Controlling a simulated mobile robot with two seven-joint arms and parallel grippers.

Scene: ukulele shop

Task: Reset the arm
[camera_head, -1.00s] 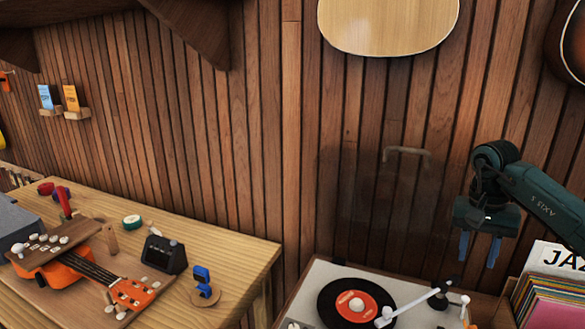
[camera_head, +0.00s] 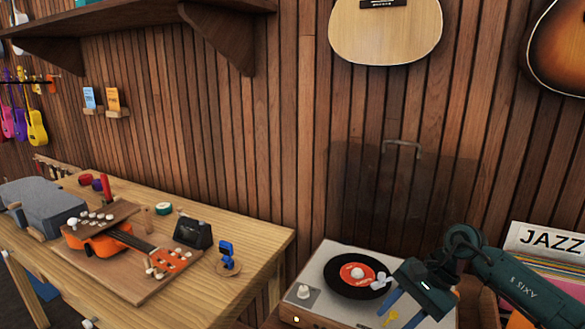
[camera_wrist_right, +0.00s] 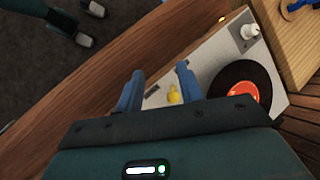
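My right arm comes in from the right in the head view. Its gripper (camera_head: 398,317) hangs low over the front right part of the turntable (camera_head: 318,270). In the right wrist view the gripper's two blue fingers (camera_wrist_right: 160,72) stand wide apart with nothing held between them. A small yellow item (camera_wrist_right: 173,95) shows between and beyond the fingers on the turntable's top; whether it touches a finger cannot be told. The black record with an orange label (camera_head: 357,275) lies left of the gripper. The gripper hides part of the tonearm.
A wooden workbench (camera_head: 240,235) at left bears an orange ukulele (camera_head: 95,245), a dark box (camera_head: 193,233) and a blue item on a round stand (camera_head: 227,256). Records with a JAZZ sign (camera_head: 545,240) stand at right. A guitar (camera_head: 385,35) hangs on the slatted wall.

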